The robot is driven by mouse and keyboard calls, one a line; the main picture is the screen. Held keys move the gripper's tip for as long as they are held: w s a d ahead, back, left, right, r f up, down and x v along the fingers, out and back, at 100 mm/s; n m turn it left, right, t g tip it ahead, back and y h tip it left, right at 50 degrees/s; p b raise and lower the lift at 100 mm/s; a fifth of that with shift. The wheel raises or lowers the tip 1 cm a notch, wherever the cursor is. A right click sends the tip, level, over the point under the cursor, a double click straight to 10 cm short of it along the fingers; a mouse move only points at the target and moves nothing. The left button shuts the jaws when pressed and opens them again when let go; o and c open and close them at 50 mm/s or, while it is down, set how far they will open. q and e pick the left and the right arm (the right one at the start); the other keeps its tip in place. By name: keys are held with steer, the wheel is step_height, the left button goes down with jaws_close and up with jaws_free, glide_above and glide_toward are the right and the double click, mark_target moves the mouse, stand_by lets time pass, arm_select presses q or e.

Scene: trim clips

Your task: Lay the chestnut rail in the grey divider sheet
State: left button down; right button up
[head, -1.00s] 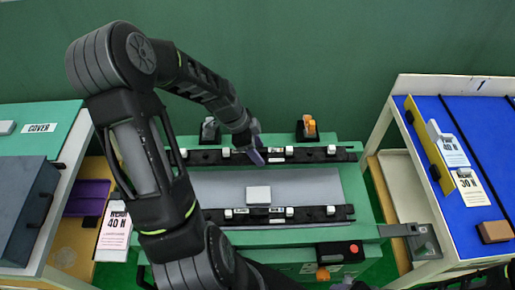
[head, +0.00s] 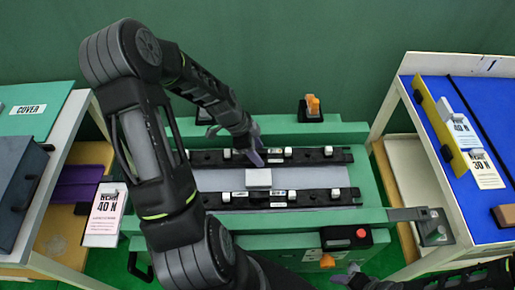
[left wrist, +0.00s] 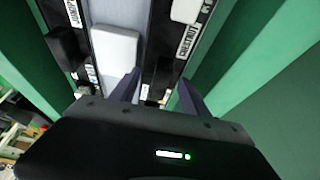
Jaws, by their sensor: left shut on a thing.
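The chestnut rail (head: 310,156) is a long black strip with white blocks, lying along the far side of the grey divider sheet (head: 215,181). My left gripper (head: 254,150) comes down from above and is shut on the rail near its middle. In the left wrist view its fingers (left wrist: 157,82) straddle the rail (left wrist: 164,55), whose label reads CHESTNUT. The rail hides the sheet's far edge, and I cannot tell whether it is seated or held just above. My right gripper (head: 347,276) is partly visible at the bottom edge; its jaws are unclear.
A white block (head: 258,178) sits on the sheet close to the left fingers. A second black rail (head: 310,198) lies along the near side. An orange-topped clamp (head: 313,107) stands behind. Side tables (head: 60,125) with cards flank the green bench.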

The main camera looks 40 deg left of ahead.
arm_select(q)
steer(key=shift+s+f, duration=0.1)
steer(key=shift+f, duration=0.25)
steer(key=c, duration=0.9)
jaws_free()
steer(key=o, duration=0.4)
steer(key=shift+d+f, duration=0.1)
steer(key=shift+f, duration=0.05)
steer(key=shift+o, duration=0.3)
steer(key=shift+s, duration=0.15)
steer(key=v, duration=0.8)
steer(key=shift+w+r, duration=0.25)
steer(key=shift+w, duration=0.1)
